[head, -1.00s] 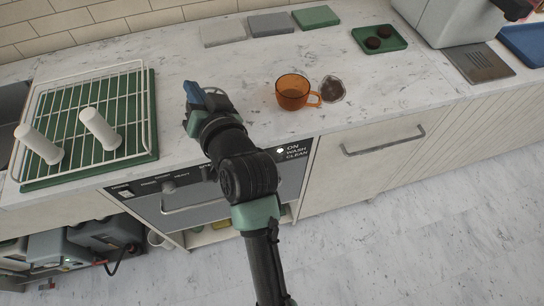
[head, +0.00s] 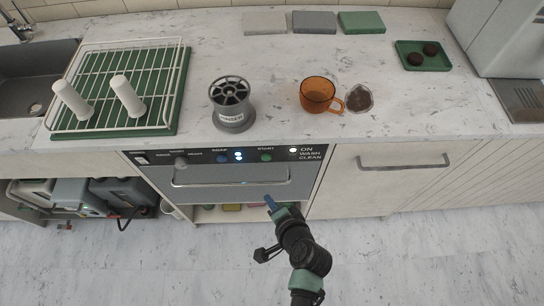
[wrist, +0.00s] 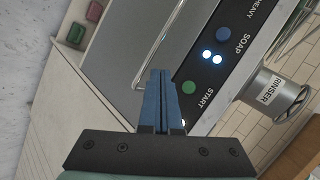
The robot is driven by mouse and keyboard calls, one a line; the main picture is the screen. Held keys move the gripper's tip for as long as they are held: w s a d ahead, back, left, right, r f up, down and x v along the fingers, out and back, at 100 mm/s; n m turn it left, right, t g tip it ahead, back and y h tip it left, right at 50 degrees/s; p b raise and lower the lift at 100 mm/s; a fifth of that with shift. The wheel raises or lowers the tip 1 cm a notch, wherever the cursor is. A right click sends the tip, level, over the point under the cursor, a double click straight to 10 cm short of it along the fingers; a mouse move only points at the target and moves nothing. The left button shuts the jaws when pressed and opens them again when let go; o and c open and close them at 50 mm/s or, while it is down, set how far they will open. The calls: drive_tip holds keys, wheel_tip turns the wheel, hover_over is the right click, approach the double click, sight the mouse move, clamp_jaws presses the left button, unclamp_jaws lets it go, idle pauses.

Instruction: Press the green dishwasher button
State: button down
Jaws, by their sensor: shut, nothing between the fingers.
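In the wrist view the green button (wrist: 190,87) shows right beside my fingertips, next to the START label. The dishwasher (head: 245,176) is shut under the counter, with a bar handle. My gripper (head: 269,203) is shut and empty, its blue fingers pointing up toward the dishwasher front from below the button. In the wrist view my gripper (wrist: 160,78) shows its blue fingers together. I see no contact with the button.
A blue button (head: 222,158) and lit dots (head: 238,155) sit left of the green one. The floor in front is clear.

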sight(266, 158)
drive_tip(key=shift+w, duration=0.1)
drive_tip(key=w+b, duration=0.3)
drive_tip(key=w, duration=0.5)
drive_tip(key=shift+w, duration=0.35)
drive_tip(key=shift+w, duration=0.15)
idle(1.9)
drive_tip(key=shift+w, duration=0.3)
drive_tip(key=shift+w+b, duration=0.35)
drive_tip(key=shift+w, duration=0.1)
idle(0.9)
drive_tip(key=shift+s+r, duration=0.1)
drive_tip(key=shift+s+p, duration=0.55)
drive_tip(key=shift+s, duration=0.2)
drive_tip(key=shift+s, duration=0.1)
